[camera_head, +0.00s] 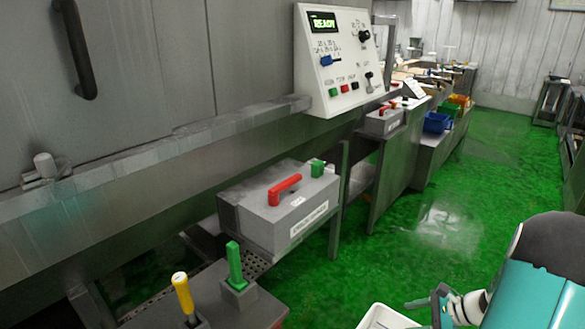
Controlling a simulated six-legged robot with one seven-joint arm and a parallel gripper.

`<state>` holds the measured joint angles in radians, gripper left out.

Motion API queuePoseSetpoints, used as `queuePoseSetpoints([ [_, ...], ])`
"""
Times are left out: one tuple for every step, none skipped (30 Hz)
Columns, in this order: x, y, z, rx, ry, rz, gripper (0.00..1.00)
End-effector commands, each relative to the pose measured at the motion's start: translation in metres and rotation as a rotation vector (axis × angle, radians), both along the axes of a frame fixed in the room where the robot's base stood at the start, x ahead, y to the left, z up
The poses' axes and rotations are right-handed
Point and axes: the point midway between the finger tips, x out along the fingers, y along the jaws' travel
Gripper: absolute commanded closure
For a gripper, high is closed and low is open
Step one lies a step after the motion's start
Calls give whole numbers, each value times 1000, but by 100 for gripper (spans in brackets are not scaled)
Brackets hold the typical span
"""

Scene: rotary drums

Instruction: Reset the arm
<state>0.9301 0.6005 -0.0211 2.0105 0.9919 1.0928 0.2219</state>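My arm's teal and dark grey link fills the lower right corner. My gripper (428,306) shows small at the bottom edge, to the left of that link, with dark and teal parts and a white joint behind it. It is partly cut off by the frame's edge, and I cannot make out whether its fingers are apart or together. No held object shows at it. It is over or beside a white tray (372,318) whose rim shows at the bottom edge.
A white control panel (340,62) reads READY. Below it is a grey box (280,208) with a red handle (284,190). Yellow (184,293) and green (235,264) levers stand at the lower left.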

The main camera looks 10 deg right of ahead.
Motion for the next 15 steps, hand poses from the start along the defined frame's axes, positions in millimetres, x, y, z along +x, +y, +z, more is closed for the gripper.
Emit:
queuePoseSetpoints([
  [5,15,17,-47,-12,68,49],
  [7,23,25,-72,-17,105,49],
  [9,33,36,-105,-24,155,49],
  [9,41,43,-131,-28,191,49],
  [10,49,51,-156,-33,227,49],
  [11,59,61,-191,-42,277,49],
  [11,67,68,-216,-48,312,49],
  [10,75,75,-243,-55,349,49],
  [10,85,84,-278,-65,397,49],
  [9,93,91,-303,-71,432,49],
  [8,101,97,-329,-78,468,49],
  [6,110,106,-365,-89,515,49],
  [5,117,112,-391,-97,549,49],
  [3,125,118,-418,-106,584,49],
  [1,134,127,-455,-118,630,49],
])
